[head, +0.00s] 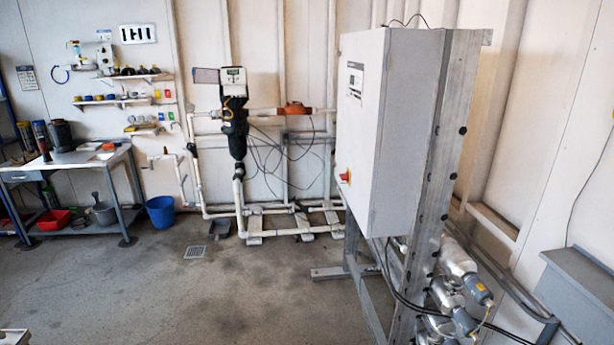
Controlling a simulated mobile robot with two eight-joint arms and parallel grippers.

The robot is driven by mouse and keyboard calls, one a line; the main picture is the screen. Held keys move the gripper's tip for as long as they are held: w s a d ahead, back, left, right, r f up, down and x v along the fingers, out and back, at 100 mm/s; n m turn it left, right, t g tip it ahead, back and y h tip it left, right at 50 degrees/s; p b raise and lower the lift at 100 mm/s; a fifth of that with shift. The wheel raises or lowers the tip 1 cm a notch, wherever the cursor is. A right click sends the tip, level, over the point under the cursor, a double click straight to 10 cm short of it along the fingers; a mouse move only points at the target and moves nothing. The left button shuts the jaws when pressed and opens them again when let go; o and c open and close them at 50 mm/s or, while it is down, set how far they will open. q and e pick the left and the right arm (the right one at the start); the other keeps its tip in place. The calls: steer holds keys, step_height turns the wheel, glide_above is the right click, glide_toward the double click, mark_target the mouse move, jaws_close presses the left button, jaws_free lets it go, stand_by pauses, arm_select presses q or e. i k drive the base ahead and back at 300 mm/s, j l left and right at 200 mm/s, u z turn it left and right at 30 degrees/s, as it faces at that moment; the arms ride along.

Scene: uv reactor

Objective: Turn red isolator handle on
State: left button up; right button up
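The red isolator handle (345,177) is a small red knob low on the left-facing front of a tall grey control cabinet (405,130). I see the handle from a steep side angle, and its on or off position is too small to tell. The cabinet is mounted on a metal frame (436,190) right of centre. Neither of my grippers can be made out in the head view.
Open concrete floor (240,290) lies in front and left of the cabinet. A frame foot (340,272) sticks out at floor level. White pipework (270,235) stands behind. A workbench (75,160) and blue bucket (160,211) are left. Silver cylinders (455,260) and cables sit right of the frame.

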mark_target(343, 177)
steer(key=i+j+u, duration=0.15)
steer(key=i+u, duration=0.25)
steer(key=i+j+u, duration=0.1)
steer(key=u, duration=0.35)
steer(key=i+z, duration=0.1)
steer(key=i, duration=0.8)
steer(key=i+j+z, duration=0.1)
steer(key=i, duration=0.75)
steer(key=i+z, duration=0.25)
steer(key=i, duration=0.55)
steer(key=i+j+z, duration=0.2)
steer(key=i, duration=0.65)
steer(key=i+z, duration=0.35)
steer(key=i, duration=0.4)
steer(key=i+j+z, duration=0.1)
steer(key=i+z, duration=0.3)
steer(key=i, duration=0.4)
steer(key=i+z, duration=0.35)
steer(key=i+j+z, duration=0.1)
steer(key=i+z, duration=0.25)
steer(key=i+j+z, duration=0.15)
steer(key=z, duration=0.2)
steer(key=i+z, duration=0.1)
steer(key=z, duration=1.45)
